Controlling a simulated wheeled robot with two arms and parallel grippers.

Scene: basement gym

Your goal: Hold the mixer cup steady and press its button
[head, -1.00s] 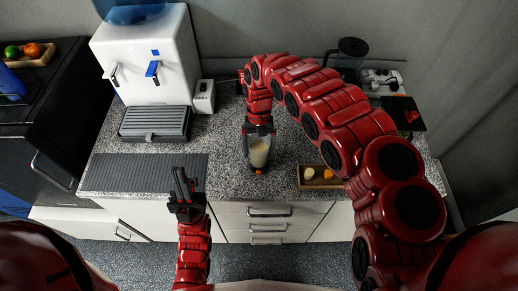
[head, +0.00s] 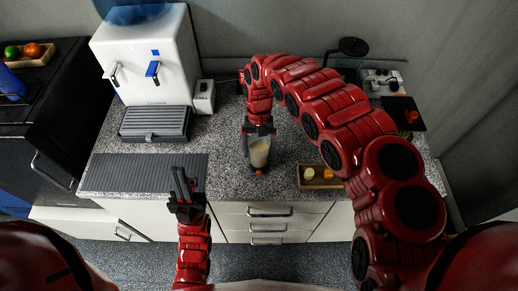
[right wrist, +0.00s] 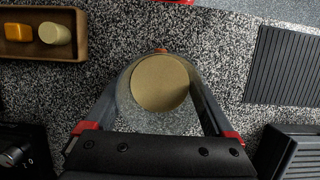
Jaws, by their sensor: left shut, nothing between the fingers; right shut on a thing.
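The mixer cup (head: 259,154) is a clear cup with a pale beige drink inside, standing upright on the speckled counter. A small orange-red spot, perhaps its button (head: 259,172), shows low on its front side. My right gripper (head: 258,140) reaches over from behind and is shut on the cup. In the right wrist view the cup (right wrist: 160,84) sits between the two fingers, its round drink surface seen from above. My left gripper (head: 183,186) is shut and empty, in front of the counter edge, left of the cup and apart from it.
A water dispenser (head: 150,60) with a drip tray stands at the back left. A ribbed dark mat (head: 140,173) lies front left. A wooden tray (head: 318,184) with small food pieces lies right of the cup. My right arm spans the counter's right side.

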